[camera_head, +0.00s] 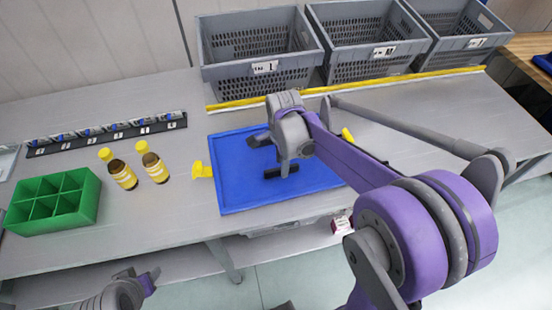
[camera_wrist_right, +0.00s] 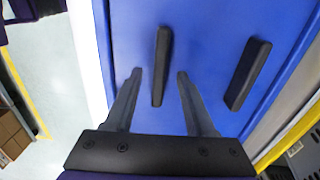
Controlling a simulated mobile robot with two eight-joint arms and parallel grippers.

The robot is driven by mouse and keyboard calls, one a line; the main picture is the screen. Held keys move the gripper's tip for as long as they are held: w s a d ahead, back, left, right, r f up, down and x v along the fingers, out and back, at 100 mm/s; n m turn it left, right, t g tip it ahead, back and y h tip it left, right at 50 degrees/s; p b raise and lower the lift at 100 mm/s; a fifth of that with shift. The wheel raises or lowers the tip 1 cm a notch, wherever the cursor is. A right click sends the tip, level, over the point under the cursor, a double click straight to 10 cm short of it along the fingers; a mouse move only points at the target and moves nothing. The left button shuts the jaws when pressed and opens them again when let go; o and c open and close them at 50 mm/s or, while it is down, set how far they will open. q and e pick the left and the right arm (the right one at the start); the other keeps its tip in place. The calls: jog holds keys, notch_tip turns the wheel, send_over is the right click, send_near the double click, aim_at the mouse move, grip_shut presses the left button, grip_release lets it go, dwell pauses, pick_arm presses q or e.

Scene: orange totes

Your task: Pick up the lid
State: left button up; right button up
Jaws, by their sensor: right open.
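The blue lid (camera_head: 232,180) lies flat on the grey table, partly covered by my right arm. In the right wrist view, the blue surface (camera_wrist_right: 205,45) carries two black bar handles, a nearer one (camera_wrist_right: 161,66) and a second one (camera_wrist_right: 248,74) to its right. My right gripper (camera_head: 272,157) is over the lid. In the wrist view its open fingers (camera_wrist_right: 160,74) appear on either side of the first handle, with space at both sides. I cannot tell the height left. My left gripper (camera_head: 138,280) is at the lower left, away from the lid, its jaws unclear.
Yellow pieces (camera_head: 202,170) stand beside the lid. Two yellow-capped bottles (camera_head: 122,175) and a green divided box (camera_head: 55,205) are at left, with a dark rack strip (camera_head: 105,136) behind. Grey crates (camera_head: 262,50) line the back, behind a yellow strip (camera_head: 420,77).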

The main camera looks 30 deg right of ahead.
jog(key=shift+f, duration=0.75)
grip_shut()
dwell(0.9)
